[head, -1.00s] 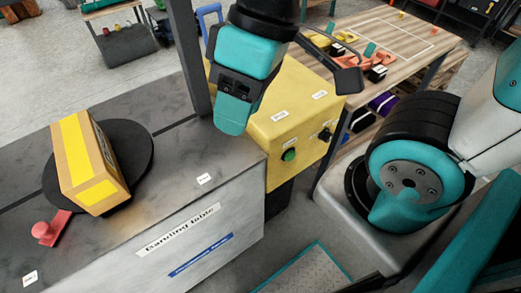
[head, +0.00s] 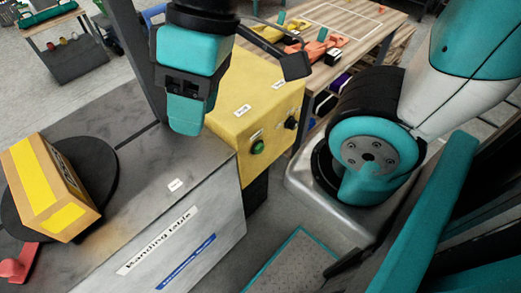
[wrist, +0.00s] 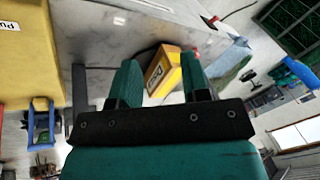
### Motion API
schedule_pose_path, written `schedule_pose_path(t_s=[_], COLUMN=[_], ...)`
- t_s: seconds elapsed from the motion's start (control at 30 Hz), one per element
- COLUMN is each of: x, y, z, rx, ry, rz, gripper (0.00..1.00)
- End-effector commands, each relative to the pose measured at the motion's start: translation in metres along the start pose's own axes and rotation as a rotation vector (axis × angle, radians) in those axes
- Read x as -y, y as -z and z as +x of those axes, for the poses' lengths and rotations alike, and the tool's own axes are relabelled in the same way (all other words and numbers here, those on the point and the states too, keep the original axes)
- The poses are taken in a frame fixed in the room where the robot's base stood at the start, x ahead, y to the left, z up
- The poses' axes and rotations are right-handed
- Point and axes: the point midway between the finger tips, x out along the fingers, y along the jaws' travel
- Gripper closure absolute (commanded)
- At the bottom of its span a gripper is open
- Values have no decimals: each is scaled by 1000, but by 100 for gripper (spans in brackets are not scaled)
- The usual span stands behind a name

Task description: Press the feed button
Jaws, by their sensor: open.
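A green round button (head: 258,147) sits on the front face of the yellow machine box (head: 243,106), with a small label above it too small to read. A dark knob (head: 290,122) is to its right on the same face. My gripper (head: 185,118) is above the banding table, left of the yellow box and apart from the button. In the wrist view my gripper (wrist: 160,80) has its two fingers spread with nothing held. Part of the yellow box (wrist: 28,50) shows there at the left; the green button is not visible in that view.
The banding table (head: 150,165) carries a yellow-taped carton (head: 45,185) on a black turntable (head: 98,165) and a red part (head: 18,262). A grey post (head: 128,60) stands behind. A wooden table (head: 350,30) is beyond the box.

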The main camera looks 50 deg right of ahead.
Motion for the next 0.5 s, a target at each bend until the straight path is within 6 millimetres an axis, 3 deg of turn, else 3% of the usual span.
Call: schedule_pose_path(t_s=[0.2,0.4,0.5], x=[0,0,0], y=[0,0,0], z=[0,0,0], rx=[0,0,0], ry=[0,0,0], rz=[0,0,0], gripper=[57,100,100])
